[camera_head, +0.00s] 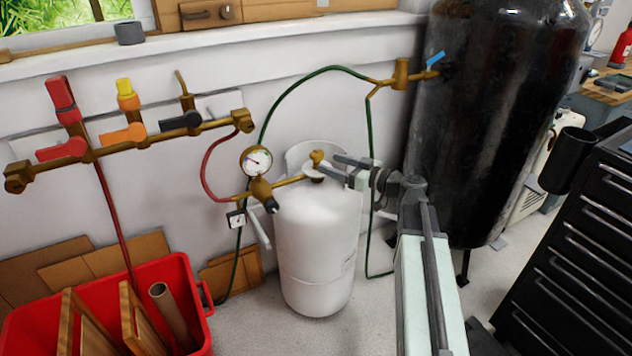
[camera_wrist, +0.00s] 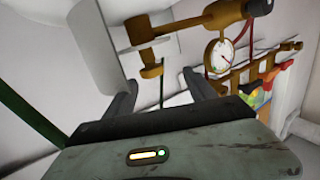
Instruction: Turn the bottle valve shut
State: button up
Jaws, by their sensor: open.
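The white gas bottle (camera_head: 318,240) stands upright on the floor in the middle of the head view. Its brass valve (camera_head: 317,156) sits on top, inside a pale collar. In the wrist view the valve (camera_wrist: 151,62) shows beyond and between my finger ends. My gripper (camera_head: 326,163) reaches in from the right at valve height, with its fingers apart. In the wrist view my gripper (camera_wrist: 160,80) is open and nothing is held. I cannot tell whether a finger touches the valve.
A pressure gauge (camera_head: 257,161) and brass fittings lie left of the valve. A green hose (camera_head: 300,85) arches behind it. A black tank (camera_head: 490,110) stands at right. A red crate (camera_head: 190,290) with boards is at front left. A drawer cabinet (camera_head: 585,250) is at far right.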

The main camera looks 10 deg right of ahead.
aim_at(323, 157)
jog(key=shift+w+d+f, duration=0.25)
jog(key=shift+d+f, duration=0.05)
jog(key=shift+d, duration=0.25)
jog(key=shift+t, duration=0.4)
jog(key=x, duration=0.7)
jog(key=shift+w+a+r, duration=0.15)
jog(key=shift+w+r, duration=0.15)
jog(key=shift+r, duration=0.05)
jog(key=c, duration=1.2)
jog(key=shift+a, duration=0.25)
jog(key=shift+c, duration=1)
jog(key=shift+s+d, duration=0.1)
jog(key=shift+d, duration=0.05)
